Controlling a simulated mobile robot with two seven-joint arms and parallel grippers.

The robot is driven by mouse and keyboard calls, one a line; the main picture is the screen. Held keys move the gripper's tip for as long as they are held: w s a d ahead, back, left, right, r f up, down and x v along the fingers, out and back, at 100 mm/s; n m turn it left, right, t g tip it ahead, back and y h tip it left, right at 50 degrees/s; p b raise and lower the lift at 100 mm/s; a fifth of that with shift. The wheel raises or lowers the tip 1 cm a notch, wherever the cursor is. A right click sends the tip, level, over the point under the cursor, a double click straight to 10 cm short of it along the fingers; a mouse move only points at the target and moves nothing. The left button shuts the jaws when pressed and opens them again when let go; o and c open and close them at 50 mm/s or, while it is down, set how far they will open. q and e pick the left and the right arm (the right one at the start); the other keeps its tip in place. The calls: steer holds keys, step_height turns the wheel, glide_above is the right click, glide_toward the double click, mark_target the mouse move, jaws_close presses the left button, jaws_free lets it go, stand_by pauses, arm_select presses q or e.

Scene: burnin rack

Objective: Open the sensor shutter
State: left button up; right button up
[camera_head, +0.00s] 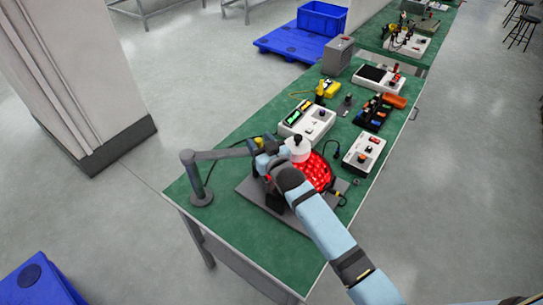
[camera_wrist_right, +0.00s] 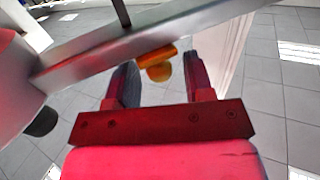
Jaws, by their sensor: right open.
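A grey jointed arm (camera_head: 222,154) stands on a round post at the near left of the green bench. It reaches right to a small yellow part (camera_head: 258,142), probably the shutter's handle. In the right wrist view a grey metal bar (camera_wrist_right: 130,47) crosses the top, and an orange-yellow knob (camera_wrist_right: 158,70) hangs under it. My right gripper (camera_wrist_right: 160,77) is open, its two dark fingers on either side of the knob with gaps showing. In the head view my right arm largely hides the gripper and the shutter. My left gripper is not in view.
A glowing red round panel (camera_head: 318,172) lies on a dark plate beside my right arm, with a white domed part (camera_head: 298,146) above it. White control boxes (camera_head: 364,152) and other devices crowd the bench behind.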

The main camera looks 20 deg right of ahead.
steer(key=b+v, duration=0.1)
steer(key=v, duration=1.1)
steer(key=shift+s+b, duration=0.35)
steer(key=shift+b, duration=0.05)
steer(key=s+d+f+g, duration=0.1)
steer(key=s+f+g, duration=0.2)
steer(key=s+f, duration=0.5)
steer(key=s+d+f+g+h+p, duration=0.1)
steer(key=s+f+g, duration=0.2)
steer(key=s+f, duration=0.4)
steer(key=s, duration=0.7)
steer(key=shift+d+f, duration=0.2)
steer(key=shift+f, duration=0.2)
